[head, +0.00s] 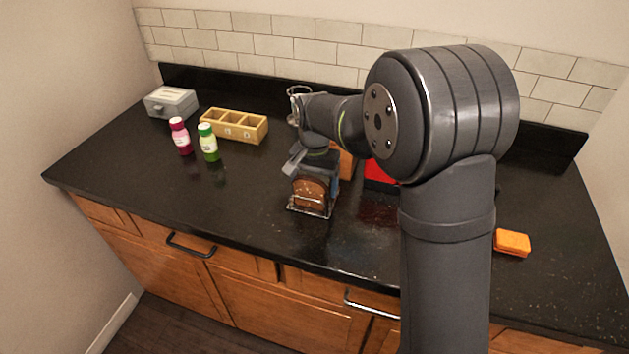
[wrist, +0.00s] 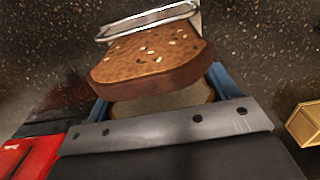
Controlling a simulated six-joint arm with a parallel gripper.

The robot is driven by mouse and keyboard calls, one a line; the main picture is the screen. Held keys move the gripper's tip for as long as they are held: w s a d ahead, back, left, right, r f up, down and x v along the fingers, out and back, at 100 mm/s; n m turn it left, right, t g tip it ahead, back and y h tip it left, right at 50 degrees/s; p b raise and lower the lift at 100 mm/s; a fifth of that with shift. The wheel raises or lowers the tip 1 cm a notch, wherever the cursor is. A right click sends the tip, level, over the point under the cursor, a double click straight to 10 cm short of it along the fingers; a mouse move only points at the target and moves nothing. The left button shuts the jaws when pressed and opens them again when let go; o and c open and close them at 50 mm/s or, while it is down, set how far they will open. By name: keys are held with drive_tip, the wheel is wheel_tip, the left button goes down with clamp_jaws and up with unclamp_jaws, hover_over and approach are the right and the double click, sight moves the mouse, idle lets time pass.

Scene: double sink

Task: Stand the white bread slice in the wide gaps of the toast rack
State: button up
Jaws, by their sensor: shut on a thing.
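The toast rack (head: 309,212), a thin metal wire frame, stands on the dark counter near its front edge. A brown seeded bread slice (head: 311,191) stands in it on the near side. In the wrist view this brown slice (wrist: 155,58) is in front of the rack's wire end (wrist: 150,20). My gripper (wrist: 163,94) has its blue fingers shut on a pale slice, the white bread slice (wrist: 160,104), just behind the brown one. The brown slice covers much of it. Its lower edge and the gap under it are hidden, so I cannot tell whether it is seated in the rack.
A wooden compartment box (head: 234,126), a pink bottle (head: 181,137), a green bottle (head: 208,143) and a grey box (head: 171,102) stand at the left. A red object (head: 379,177) is right of my gripper. An orange sponge (head: 512,242) lies far right. The counter's front left is clear.

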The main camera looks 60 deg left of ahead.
idle(0.3)
drive_tip(key=o, duration=0.7)
drive_tip(key=shift+r, duration=4.5)
drive_tip(key=shift+f, duration=4.45)
drive_tip(key=shift+r, duration=0.15)
